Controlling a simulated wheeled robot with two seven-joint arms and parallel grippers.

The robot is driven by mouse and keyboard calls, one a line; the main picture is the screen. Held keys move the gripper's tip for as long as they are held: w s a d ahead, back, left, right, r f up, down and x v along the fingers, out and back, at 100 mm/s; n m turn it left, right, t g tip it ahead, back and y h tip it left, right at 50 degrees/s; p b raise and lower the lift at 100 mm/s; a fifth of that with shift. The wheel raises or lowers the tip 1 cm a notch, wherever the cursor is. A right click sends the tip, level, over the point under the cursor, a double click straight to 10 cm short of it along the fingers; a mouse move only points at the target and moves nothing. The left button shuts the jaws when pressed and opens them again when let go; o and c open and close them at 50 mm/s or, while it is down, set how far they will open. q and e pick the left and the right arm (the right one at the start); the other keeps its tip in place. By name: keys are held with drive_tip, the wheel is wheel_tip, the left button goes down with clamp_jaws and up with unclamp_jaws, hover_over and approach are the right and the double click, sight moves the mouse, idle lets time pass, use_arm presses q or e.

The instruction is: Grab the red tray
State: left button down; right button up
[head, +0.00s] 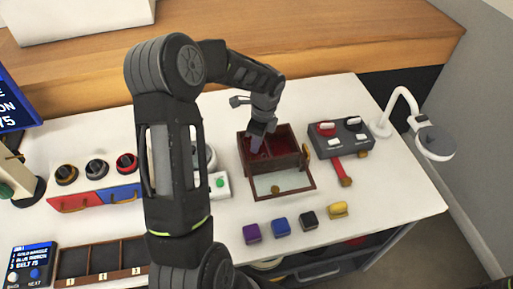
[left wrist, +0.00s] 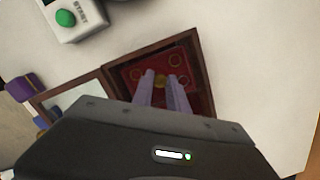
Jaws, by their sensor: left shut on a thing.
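The red tray (left wrist: 157,65) lies inside an open dark wooden box (head: 271,164). In the left wrist view it shows ring-shaped marks and a small brass knob (left wrist: 160,82) near its middle. My left gripper (head: 257,140) reaches down into the box from above. In the left wrist view its two pale fingers (left wrist: 160,78) stand on either side of the knob, shut on it. The fingers and the wrist housing hide part of the tray. The box's lid, with a mirror (head: 283,184), lies open toward the front. My right gripper is in neither view.
A grey switch box (head: 340,139) and a white lamp (head: 433,141) stand right of the box. A small white unit with a green START button (left wrist: 66,18) is close on its left. Purple, blue, black and yellow blocks (head: 280,227) line the front.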

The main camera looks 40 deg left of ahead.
use_arm(q)
wheel_tip(320, 180, up, 10)
drive_tip(key=shift+b, duration=0.45)
idle(0.6)
